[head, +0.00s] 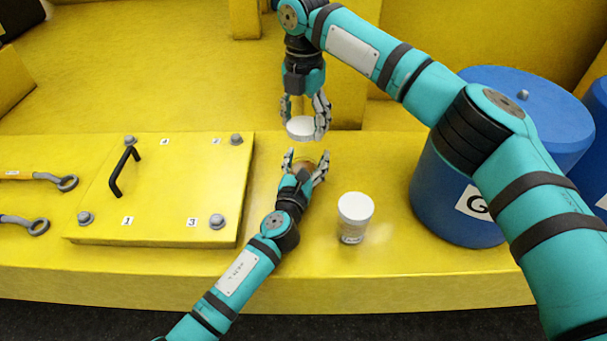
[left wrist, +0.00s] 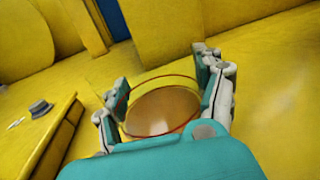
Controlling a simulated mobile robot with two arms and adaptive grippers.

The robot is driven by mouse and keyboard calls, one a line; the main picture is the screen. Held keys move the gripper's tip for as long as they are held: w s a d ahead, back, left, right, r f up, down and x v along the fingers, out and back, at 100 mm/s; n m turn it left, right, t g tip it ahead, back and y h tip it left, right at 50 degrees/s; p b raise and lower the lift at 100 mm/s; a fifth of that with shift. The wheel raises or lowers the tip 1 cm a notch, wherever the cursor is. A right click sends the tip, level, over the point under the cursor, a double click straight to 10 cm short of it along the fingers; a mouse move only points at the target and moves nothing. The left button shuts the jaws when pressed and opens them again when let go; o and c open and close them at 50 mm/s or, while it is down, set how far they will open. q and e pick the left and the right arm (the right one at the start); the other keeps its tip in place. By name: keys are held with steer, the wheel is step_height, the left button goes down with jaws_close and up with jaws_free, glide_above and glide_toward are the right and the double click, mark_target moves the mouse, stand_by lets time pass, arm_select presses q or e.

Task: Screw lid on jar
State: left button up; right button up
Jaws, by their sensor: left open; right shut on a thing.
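A white lid (head: 300,129) is held between the fingers of my right gripper (head: 306,116), in the upper middle of the head view. My left gripper (head: 306,163) is open just below it in the picture, with its fingers on either side of an open jar (head: 308,166). The jar is mostly hidden by my gripper in the head view. In the left wrist view the jar (left wrist: 160,108) shows as a round brownish opening with a thin rim between the fingers. The lid is apart from the jar in the head view. I cannot tell whether the fingers touch the jar.
A second jar with a white lid (head: 355,207) stands to the right on the yellow bench (head: 400,277). A blue barrel (head: 445,190) is further right. A yellow panel (head: 165,190) with bolts and a black handle (head: 119,172) lies left, with two wrenches (head: 45,178) beyond.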

arm_select(q)
steer(key=shift+w+d, duration=0.15)
steer(key=shift+w, duration=0.2)
jaws_close()
stand_by(0.3)
stand_by(0.5)
